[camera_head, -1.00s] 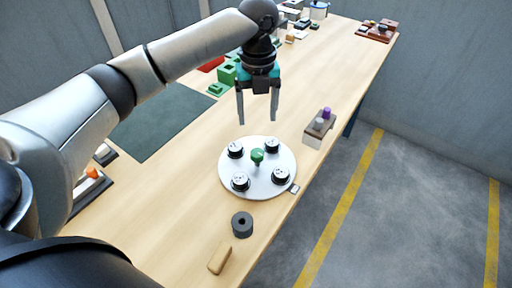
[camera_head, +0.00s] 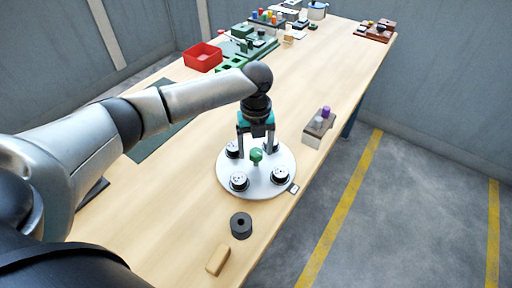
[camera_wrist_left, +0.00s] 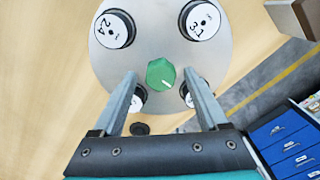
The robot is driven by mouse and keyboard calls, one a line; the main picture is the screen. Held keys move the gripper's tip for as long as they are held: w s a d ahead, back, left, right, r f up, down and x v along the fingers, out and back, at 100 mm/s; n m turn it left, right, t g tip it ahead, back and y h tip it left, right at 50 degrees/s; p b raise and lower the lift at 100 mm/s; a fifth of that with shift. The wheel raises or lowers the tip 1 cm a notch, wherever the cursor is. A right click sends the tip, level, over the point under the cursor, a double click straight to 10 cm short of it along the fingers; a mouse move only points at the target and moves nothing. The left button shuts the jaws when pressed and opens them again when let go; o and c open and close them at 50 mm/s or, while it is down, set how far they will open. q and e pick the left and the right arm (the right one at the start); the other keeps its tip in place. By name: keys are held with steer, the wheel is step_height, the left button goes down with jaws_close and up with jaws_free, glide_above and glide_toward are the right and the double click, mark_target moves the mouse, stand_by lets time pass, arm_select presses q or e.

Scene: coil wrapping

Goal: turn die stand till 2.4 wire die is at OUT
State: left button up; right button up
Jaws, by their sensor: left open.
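The die stand (camera_head: 258,188) is a pale round plate with a green knob (camera_head: 256,155) at its centre and several black-and-white dies around it. In the left wrist view the 2.4 wire die (camera_wrist_left: 114,29) is at the upper left of the plate. Another die (camera_wrist_left: 200,20), perhaps marked 3.7, is at the upper right. A small tag (camera_head: 293,188) lies at the plate's near right edge; its lettering is unreadable. My left gripper (camera_head: 257,150) is open over the stand, its fingers to either side of the knob in the wrist view (camera_wrist_left: 160,74). My right gripper is not in view.
A dark ring (camera_head: 241,225) and a tan block (camera_head: 218,260) lie on the table in front of the stand. A block with a purple piece (camera_head: 319,124) stands behind right, by the table edge. A red bin (camera_head: 203,57) and green parts are farther back.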

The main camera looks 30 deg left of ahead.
arm_select(q)
jaws_close()
stand_by(0.5)
stand_by(0.8)
